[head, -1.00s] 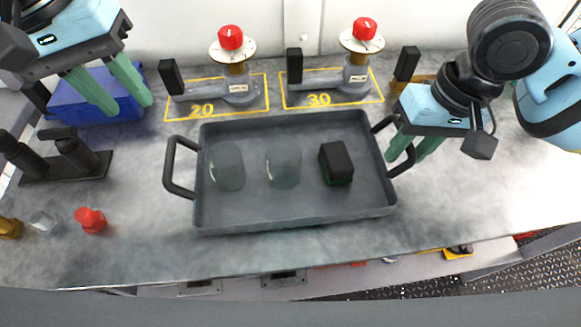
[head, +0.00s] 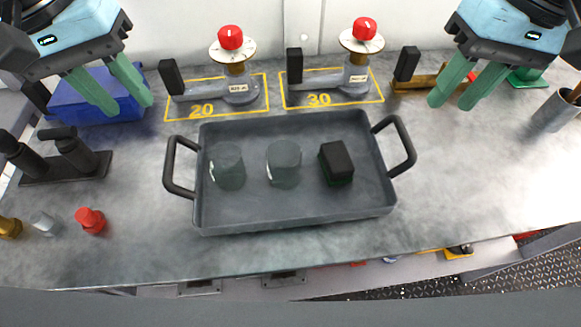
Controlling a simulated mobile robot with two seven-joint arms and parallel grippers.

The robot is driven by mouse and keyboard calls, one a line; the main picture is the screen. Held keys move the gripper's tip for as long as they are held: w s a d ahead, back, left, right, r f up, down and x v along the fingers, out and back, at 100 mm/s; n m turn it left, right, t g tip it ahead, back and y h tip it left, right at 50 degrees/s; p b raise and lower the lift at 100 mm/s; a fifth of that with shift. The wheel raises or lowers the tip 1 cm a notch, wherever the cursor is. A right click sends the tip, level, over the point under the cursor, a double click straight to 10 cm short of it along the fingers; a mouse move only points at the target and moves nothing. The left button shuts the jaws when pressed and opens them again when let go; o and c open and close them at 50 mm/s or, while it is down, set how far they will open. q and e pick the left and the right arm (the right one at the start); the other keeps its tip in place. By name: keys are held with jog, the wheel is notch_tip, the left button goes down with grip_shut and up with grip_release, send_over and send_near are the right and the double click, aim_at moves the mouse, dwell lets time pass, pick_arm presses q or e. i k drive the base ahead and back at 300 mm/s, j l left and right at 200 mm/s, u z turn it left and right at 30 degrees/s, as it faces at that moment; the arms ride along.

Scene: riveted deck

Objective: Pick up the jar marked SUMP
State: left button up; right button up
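Two clear, greyish glass jars stand in a dark grey tray (head: 300,213): a left jar (head: 227,167) and a middle jar (head: 284,164). I can read no marking on either, so I cannot tell which is SUMP. My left gripper (head: 127,103) is open and empty, above the blue box at the back left. My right gripper (head: 455,103) is open and empty, above the back right of the bench, beyond the tray's right handle (head: 403,150). Neither gripper touches a jar.
A black block with a green base (head: 336,163) sits in the tray, right of the jars. Red-knobbed valve fixtures (head: 238,90) (head: 355,75) stand behind it in yellow outlines 20 and 30. A blue box (head: 85,100) is back left. Bench right of the tray is clear.

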aim_at(224, 161)
jog(key=k, duration=1)
